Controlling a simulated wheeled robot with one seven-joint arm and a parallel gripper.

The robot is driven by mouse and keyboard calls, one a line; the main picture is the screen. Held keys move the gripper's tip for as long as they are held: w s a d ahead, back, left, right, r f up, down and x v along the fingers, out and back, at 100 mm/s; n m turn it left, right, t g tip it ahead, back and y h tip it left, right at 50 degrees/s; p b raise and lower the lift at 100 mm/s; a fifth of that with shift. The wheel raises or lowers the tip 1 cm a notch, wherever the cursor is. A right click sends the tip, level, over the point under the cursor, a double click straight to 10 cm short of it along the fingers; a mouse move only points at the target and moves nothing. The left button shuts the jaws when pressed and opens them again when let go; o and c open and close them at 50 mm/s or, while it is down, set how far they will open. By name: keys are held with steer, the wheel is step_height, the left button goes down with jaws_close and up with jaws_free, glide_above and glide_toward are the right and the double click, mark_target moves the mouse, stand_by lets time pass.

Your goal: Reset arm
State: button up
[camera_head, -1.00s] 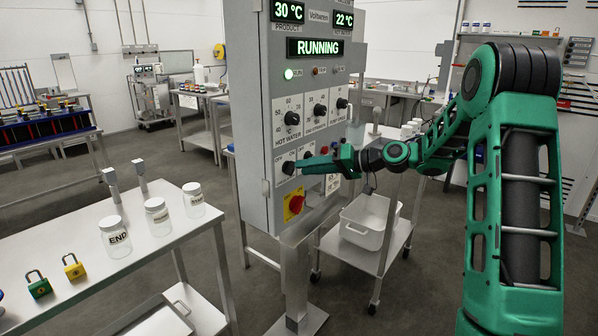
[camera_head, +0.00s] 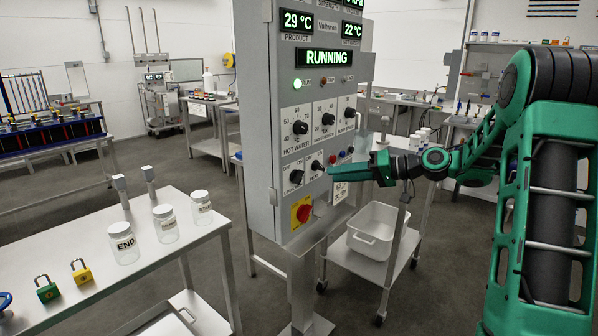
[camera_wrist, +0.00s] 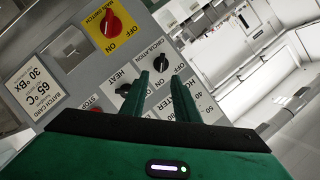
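My gripper (camera_head: 335,170) is in front of the lower right part of the grey control panel (camera_head: 258,130). In the wrist view my gripper (camera_wrist: 160,78) has its two green fingers apart, with nothing between them. The black circulation knob (camera_wrist: 161,61) shows just beyond the fingertips, and the black heat knob (camera_wrist: 124,90) lies left of the left finger. I see no contact with either knob. The red main switch on its yellow plate (camera_head: 302,212) is below the gripper. The displays read RUNNING (camera_head: 327,57), product 29 °C and 22 °C.
A cart with a white bin (camera_head: 372,232) stands right of the panel, below my arm. A steel table (camera_head: 90,270) at left holds jars, including END (camera_head: 123,245), and two padlocks (camera_head: 80,272). Open floor lies behind.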

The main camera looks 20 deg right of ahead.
steer(key=s+d+f+m+g+h, duration=0.2)
steer(key=s+f+g+h, duration=0.1)
steer(key=s, duration=1.1)
steer(key=s+d+f+m+g+h, duration=0.2)
steer(key=s+d+f+g+h, duration=0.1)
steer(key=s, duration=1.2)
steer(key=s+d+f+m+g+h, duration=0.3)
steer(key=s+h, duration=0.2)
steer(key=s, duration=1)
steer(key=shift+f+h, duration=0.3)
steer(key=shift+f, duration=0.1)
